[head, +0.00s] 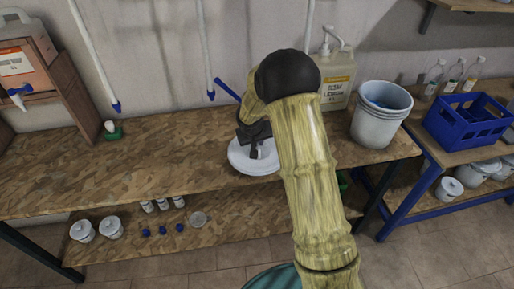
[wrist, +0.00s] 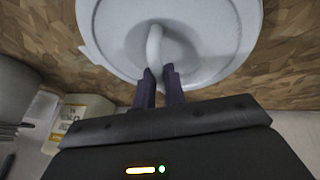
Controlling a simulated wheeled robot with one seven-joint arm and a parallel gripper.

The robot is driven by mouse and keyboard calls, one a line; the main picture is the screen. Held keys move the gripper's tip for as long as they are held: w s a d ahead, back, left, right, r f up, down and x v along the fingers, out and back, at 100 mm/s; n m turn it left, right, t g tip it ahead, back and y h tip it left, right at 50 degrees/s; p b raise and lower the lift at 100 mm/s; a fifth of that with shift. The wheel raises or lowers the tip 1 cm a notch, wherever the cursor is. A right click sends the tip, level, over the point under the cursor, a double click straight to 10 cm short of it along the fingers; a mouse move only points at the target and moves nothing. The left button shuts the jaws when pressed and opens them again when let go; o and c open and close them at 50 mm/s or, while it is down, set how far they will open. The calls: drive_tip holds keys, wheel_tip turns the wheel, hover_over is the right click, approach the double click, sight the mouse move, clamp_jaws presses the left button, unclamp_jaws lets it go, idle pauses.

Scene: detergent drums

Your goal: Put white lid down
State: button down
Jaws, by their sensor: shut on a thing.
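The white lid (head: 244,158) is a round disc with a raised handle, at the middle of the wooden bench top in the head view. In the wrist view the white lid (wrist: 215,65) fills the upper middle. My gripper (wrist: 160,75) is shut on the lid's curved handle. In the head view my gripper (head: 257,148) is over the lid, and my arm hides part of the lid's right side. I cannot tell whether the lid touches the bench top or is slightly above it.
A grey-white bucket (head: 380,125) and a pump jug (head: 338,85) stand right of the lid. A blue crate (head: 468,125) is on the right table. A small green-based item (head: 113,131) is at the back left. The bench top (head: 150,170) left of the lid is clear.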

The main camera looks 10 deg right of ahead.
wheel_tip(320, 180, down, 3)
idle(0.3)
drive_tip(key=c, duration=1.5)
unclamp_jaws()
drive_tip(key=shift+o, duration=0.2)
drive_tip(key=v, duration=1.2)
drive_tip(key=shift+r, duration=0.1)
